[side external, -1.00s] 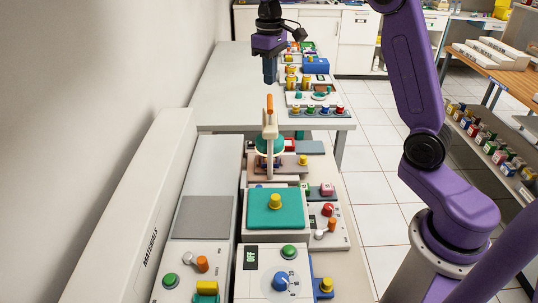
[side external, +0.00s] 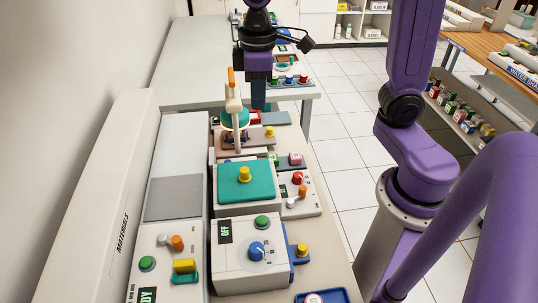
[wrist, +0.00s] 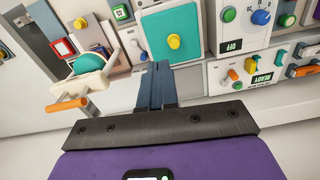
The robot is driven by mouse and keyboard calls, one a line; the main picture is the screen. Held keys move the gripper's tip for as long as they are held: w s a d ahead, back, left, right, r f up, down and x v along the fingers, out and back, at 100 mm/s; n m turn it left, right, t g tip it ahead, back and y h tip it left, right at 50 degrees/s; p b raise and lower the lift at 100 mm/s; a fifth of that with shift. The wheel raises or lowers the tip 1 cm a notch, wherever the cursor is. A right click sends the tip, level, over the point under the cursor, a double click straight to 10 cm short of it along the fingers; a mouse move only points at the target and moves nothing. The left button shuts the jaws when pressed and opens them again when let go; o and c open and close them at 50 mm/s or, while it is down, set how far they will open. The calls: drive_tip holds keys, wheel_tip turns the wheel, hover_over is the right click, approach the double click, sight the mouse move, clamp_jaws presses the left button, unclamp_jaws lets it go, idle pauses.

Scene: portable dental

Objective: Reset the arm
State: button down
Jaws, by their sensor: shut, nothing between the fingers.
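My gripper (side external: 258,104) is shut and empty. In the side external view it hangs just right of the press with the orange handle (side external: 231,78), in front of the far table. In the wrist view my gripper's dark fingers (wrist: 155,72) lie together, pointing toward the benches, with the press's orange handle (wrist: 68,105) to their left. I cannot tell whether the fingers touch anything below; no contact shows.
A teal-lidded box with a yellow knob (side external: 245,180) stands on the near bench. A control box with a blue dial (side external: 257,250) reads OFF. The white materials unit (side external: 115,205) runs along the left wall. Open tiled floor (side external: 345,185) lies to the right.

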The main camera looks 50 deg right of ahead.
drive_tip(key=s+d+f+n, duration=0.1)
drive_tip(key=s+f+n, duration=0.1)
drive_tip(key=s, duration=0.7)
drive_tip(key=s+d+f+n, duration=0.2)
drive_tip(key=s+f, duration=0.1)
drive_tip(key=s, duration=0.6)
drive_tip(key=shift+f+n, duration=0.25)
drive_tip(key=shift+n, duration=0.05)
